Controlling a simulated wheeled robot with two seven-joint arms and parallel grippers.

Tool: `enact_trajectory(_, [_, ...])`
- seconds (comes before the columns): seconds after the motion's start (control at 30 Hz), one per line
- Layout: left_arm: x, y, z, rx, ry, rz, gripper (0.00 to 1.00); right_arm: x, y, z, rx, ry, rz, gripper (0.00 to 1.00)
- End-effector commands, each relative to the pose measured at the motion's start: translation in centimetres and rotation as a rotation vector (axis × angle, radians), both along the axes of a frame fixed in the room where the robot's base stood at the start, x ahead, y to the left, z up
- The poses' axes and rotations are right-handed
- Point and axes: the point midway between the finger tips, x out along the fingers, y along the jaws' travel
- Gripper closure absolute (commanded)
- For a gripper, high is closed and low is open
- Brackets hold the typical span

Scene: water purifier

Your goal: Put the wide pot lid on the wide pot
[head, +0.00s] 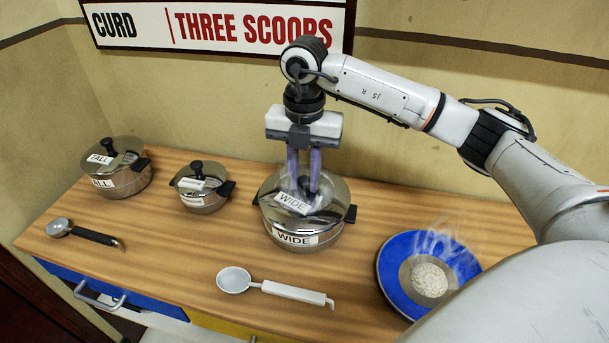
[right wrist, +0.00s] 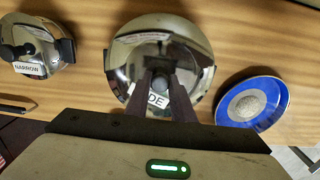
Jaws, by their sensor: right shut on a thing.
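The wide pot (head: 297,239) stands on the wooden counter with a "WIDE" label on its front. The wide pot lid (head: 325,195), shiny metal with its own "WIDE" label, sits over the pot's top and looks level; I cannot tell whether it is fully seated. My right gripper (head: 304,188) points straight down and is shut on the lid's dark knob. In the right wrist view the lid (right wrist: 190,65) lies below the fingers (right wrist: 163,75), which hide most of the knob. My left gripper is in neither view.
A tall pot (head: 122,182) and a smaller narrow pot (head: 203,200), both lidded, stand to the left. A black-handled ladle (head: 90,235) and a white-handled ladle (head: 290,292) lie in front. A blue plate (head: 395,265) with steaming pale grains is at the right. The wooden counter (head: 170,255) is clear between them.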

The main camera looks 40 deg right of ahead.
Motion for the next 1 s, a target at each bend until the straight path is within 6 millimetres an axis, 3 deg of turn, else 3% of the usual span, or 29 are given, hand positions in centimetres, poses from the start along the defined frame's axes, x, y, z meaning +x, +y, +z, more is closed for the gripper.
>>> enact_trajectory(1.0, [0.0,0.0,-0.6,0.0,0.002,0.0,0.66,0.0,0.0,-1.1,0.001,-0.001,0.0,1.0])
